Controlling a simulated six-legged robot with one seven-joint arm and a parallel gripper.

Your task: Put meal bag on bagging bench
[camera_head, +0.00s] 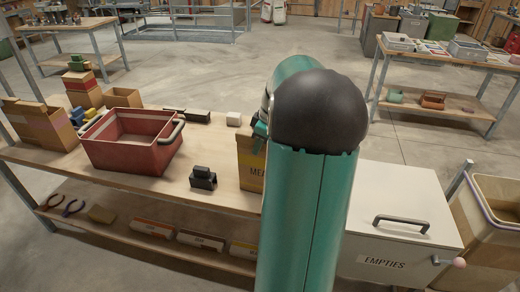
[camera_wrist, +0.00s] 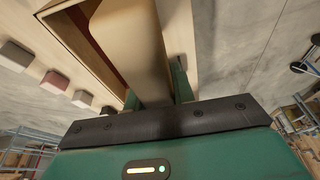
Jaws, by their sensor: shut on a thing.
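The meal bag (camera_head: 250,168) is a tan upright block with a label reading "MEA", the rest hidden behind my arm. It shows at the right part of the near wooden bench (camera_head: 222,196); I cannot tell whether its base touches the bench top. My gripper (camera_head: 261,132) is at the bag's top, mostly hidden by my green arm in the head view. In the wrist view, my gripper's green fingers (camera_wrist: 156,92) are shut on a tan piece that appears to be part of the bag (camera_wrist: 132,42). An open tan rim with a dark red inside shows beside it.
A red crate (camera_head: 132,141) and a black block-like item (camera_head: 203,178) stand on the bench left of the bag. Cardboard boxes (camera_head: 42,124) stand at its left end. A white "EMPTIES" bin (camera_head: 400,215) stands right of my arm. Bare bench top lies around the black item.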

